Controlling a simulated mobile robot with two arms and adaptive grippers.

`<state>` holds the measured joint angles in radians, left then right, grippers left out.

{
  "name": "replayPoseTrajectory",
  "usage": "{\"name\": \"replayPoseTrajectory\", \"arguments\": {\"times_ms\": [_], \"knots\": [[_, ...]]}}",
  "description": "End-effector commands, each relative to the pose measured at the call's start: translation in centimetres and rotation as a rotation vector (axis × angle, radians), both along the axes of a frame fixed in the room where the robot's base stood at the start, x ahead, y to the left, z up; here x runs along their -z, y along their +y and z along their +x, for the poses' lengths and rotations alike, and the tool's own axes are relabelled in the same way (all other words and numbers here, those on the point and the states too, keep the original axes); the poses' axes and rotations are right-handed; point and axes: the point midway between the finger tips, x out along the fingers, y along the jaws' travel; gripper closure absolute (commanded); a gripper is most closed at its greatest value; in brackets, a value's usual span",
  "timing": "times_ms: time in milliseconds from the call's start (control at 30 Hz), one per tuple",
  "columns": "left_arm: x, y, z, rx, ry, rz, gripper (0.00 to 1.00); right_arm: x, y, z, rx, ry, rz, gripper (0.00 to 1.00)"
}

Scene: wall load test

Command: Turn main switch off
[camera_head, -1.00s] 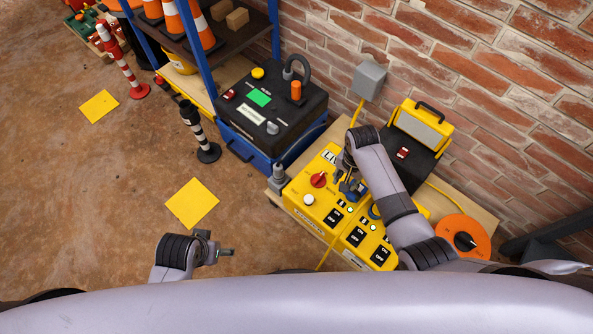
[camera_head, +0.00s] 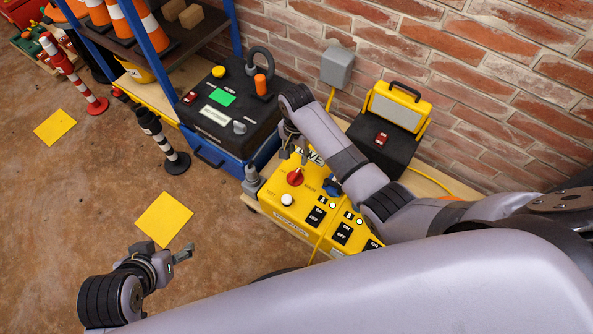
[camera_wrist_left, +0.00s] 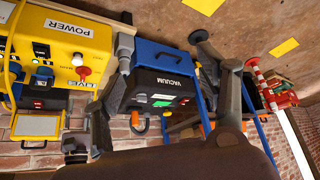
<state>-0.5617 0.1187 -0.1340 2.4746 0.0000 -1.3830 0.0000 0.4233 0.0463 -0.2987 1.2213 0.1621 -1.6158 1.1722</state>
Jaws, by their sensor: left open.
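The yellow power box (camera_head: 290,213) stands on a low wooden board by the brick wall. Its red rotary switch (camera_head: 295,178) is on the top face near the left end, with a white button (camera_head: 287,200) in front. The red switch also shows in the left wrist view (camera_wrist_left: 83,71). My right gripper (camera_head: 295,152) hangs just behind and above the red switch, its fingers apart with nothing between them; contact cannot be told. My left gripper (camera_head: 183,254) is open and empty above the floor, left of the box. Its two fingers frame the left wrist view (camera_wrist_left: 165,85).
A black and blue vacuum unit (camera_head: 225,115) stands left of the power box. A black case with a yellow lamp (camera_head: 398,104) is behind it. A striped post (camera_head: 160,140) and a yellow floor square (camera_head: 165,218) lie left, with bare floor around.

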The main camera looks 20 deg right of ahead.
Motion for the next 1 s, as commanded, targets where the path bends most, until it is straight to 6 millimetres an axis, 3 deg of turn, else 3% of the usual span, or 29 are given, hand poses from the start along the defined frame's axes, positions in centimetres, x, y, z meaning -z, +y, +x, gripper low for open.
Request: {"name": "replayPoseTrajectory", "arguments": {"times_ms": [267,500,733,1000], "knots": [[-2.4,-1.8,5.2,0.022,-0.273,-0.059,0.33,3.0,0.0,-0.1,0.0,0.002,0.0,0.67],[-5.9,-3.3,8.9,0.039,-0.522,-0.115,0.33,5.2,0.0,0.0,0.0,0.001,-0.001,0.67],[-10.0,-4.5,11.3,0.054,-0.765,-0.173,0.33,7.3,0.0,0.0,-0.001,0.0,-0.001,0.67],[-14.2,-5.4,12.4,0.066,-0.983,-0.226,0.33,9.0,0.0,0.0,0.0,0.0,-0.001,0.67]]}}
